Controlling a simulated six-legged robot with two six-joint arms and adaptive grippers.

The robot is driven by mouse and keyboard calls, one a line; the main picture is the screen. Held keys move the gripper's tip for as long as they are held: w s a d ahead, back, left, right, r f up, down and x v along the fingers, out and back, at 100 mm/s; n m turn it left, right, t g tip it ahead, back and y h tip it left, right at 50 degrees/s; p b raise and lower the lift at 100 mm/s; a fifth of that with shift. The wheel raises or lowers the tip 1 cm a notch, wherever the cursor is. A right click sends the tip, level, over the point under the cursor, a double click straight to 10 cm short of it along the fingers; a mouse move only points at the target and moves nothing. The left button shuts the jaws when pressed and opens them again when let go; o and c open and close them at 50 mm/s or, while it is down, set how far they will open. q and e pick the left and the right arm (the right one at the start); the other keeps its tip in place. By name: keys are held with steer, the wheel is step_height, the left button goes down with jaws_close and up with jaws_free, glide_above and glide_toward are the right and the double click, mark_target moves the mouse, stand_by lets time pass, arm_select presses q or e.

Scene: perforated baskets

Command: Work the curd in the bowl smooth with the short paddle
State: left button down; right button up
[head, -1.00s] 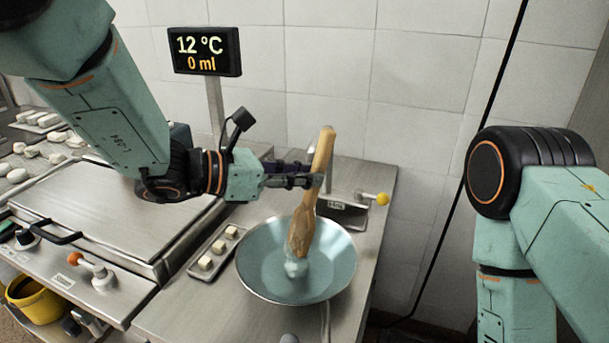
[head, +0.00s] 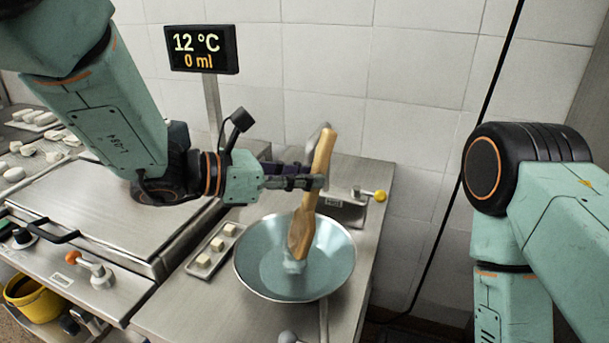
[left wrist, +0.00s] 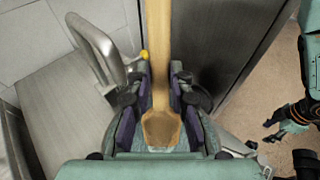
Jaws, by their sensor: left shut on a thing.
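My left gripper (head: 318,182) is shut on the wooden paddle (head: 302,228), around its upper shaft. The paddle stands slightly tilted, its top leaning right, and its lower end is inside the wide metal bowl (head: 344,262). A pale patch, perhaps curd (head: 294,266), shows at the paddle's foot; its texture is too small to tell. In the left wrist view the paddle (left wrist: 158,60) runs between the dark fingers of my left gripper (left wrist: 160,88). My right gripper (left wrist: 271,130) shows small at the right of that view, its fingers apart and empty, away from the bowl.
A narrow tray (head: 191,270) with several pale cubes lies left of the bowl. A closed steel lid (head: 90,205) covers the unit farther left. A yellow-knobbed lever (head: 380,196) stands behind the bowl. The display (head: 202,50) reads 12 °C and 0 ml.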

arm_select(q)
steer(key=shift+w+a, duration=0.25)
steer(key=shift+w, duration=0.3)
steer(key=shift+s+d+r, duration=0.1)
steer(key=shift+s+d, duration=0.15)
steer(key=shift+s, duration=0.2)
steer(key=shift+s+d+f, duration=0.15)
steer(key=shift+s+f, duration=0.05)
steer(key=shift+s, duration=0.25)
steer(key=shift+r, duration=0.1)
steer(key=shift+w+a, duration=0.4)
steer(key=shift+w, duration=0.45)
steer(key=shift+s+d, duration=0.1)
steer(key=shift+s, duration=0.05)
